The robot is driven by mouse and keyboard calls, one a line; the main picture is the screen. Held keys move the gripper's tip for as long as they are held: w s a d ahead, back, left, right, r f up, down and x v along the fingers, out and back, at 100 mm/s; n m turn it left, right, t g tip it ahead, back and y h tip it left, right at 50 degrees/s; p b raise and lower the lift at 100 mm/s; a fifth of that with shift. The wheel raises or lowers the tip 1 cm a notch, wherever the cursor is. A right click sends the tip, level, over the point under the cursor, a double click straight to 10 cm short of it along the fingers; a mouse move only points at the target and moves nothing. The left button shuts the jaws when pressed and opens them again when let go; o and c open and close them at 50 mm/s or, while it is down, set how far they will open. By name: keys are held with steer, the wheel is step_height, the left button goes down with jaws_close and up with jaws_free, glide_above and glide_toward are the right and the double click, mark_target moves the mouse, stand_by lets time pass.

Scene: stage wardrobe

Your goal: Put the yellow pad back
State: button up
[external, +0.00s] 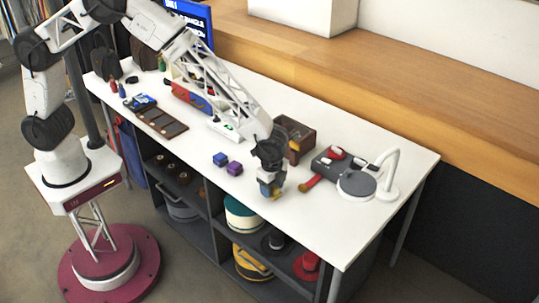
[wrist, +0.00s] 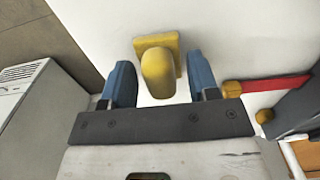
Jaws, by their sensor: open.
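The yellow pad (wrist: 157,68) shows in the wrist view as a squarish yellow plate with a rounded yellow grip rising from it. It rests on the white table top. My gripper (wrist: 161,80) is open, with one blue finger on each side of the grip; I cannot tell whether either finger touches it. In the external view my gripper (external: 270,186) points down low over the front part of the table. Only a bit of the yellow pad (external: 277,195) shows there beside the fingers. I cannot tell which place the pad belongs to.
A red-and-yellow item (external: 310,184) lies close to the right, by a grey device (external: 328,163) and a white lamp (external: 388,178). A brown open box (external: 298,130) stands behind. A brown slotted tray (external: 160,121) lies farther left.

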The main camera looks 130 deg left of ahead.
steer(key=shift+r, duration=0.15)
step_height(320, 180, up, 12)
stand_by(0.6)
stand_by(0.8)
steer(key=s+d+r, duration=0.5)
steer(key=d+r, duration=0.2)
steer(key=d, duration=0.3)
steer(key=s+d+r+t, duration=0.1)
steer(key=s+d+r, duration=0.4)
steer(key=d+r, duration=0.35)
steer(key=s+d+r, duration=0.5)
steer(key=d+r, duration=0.2)
steer(key=d, duration=0.3)
steer(key=s+d, duration=0.5)
steer(key=s, duration=0.4)
steer(key=s+d+r+t, duration=0.1)
steer(key=s+d, duration=0.5)
steer(key=s, duration=0.3)
steer(key=s+d, duration=0.6)
steer(key=s, duration=0.3)
steer(key=shift+s+r+t, duration=0.2)
steer(key=shift+s+t, duration=0.1)
steer(key=shift+s, duration=0.1)
